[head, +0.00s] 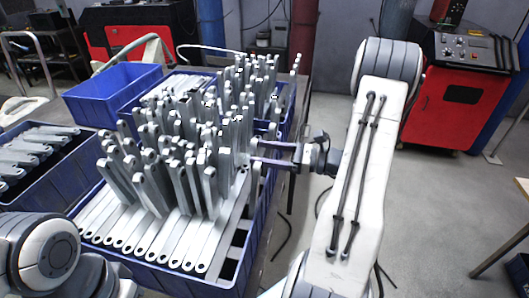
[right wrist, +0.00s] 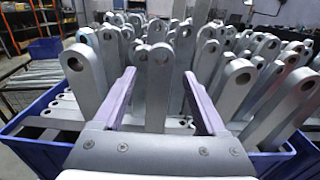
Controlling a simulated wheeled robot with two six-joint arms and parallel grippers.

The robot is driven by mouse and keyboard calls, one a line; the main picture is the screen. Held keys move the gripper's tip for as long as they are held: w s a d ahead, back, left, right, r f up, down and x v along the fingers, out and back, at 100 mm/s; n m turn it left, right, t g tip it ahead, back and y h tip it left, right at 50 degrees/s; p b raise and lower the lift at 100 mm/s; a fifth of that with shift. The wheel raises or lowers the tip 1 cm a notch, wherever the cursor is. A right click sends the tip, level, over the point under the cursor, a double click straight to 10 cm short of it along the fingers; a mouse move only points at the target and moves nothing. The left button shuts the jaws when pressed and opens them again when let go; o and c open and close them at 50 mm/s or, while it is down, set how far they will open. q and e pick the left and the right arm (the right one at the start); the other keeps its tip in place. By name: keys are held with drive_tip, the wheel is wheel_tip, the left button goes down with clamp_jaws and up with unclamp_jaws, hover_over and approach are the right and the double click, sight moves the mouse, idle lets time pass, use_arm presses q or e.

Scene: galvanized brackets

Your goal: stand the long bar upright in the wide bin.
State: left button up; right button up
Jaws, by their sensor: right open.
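The wide bin (head: 262,222) is a blue crate in the middle of the head view, packed with grey galvanized bars. Many bars stand upright in it, and a row lies flat along its near side. My right gripper (head: 256,153) reaches in from the right at the bin's right side. Its jaws are open. In the right wrist view, an upright bar (right wrist: 157,95) with a hole in its top end shows between the two purple fingers of the gripper (right wrist: 159,75), with gaps beside it. I cannot tell which bar is the long bar. My left gripper is out of view.
A second blue bin (head: 62,160) with flat bars is at the left, and an empty-looking blue bin (head: 112,95) stands behind it. Standing bars crowd closely around the right gripper. A red machine (head: 462,100) stands at the back right. The floor right of the bin is mostly open.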

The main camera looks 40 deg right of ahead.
drive_tip(key=shift+d, duration=0.1)
drive_tip(key=b+v, duration=0.1)
drive_tip(key=v, duration=0.9)
drive_tip(key=shift+s+b, duration=0.2)
drive_tip(key=shift+b, duration=0.2)
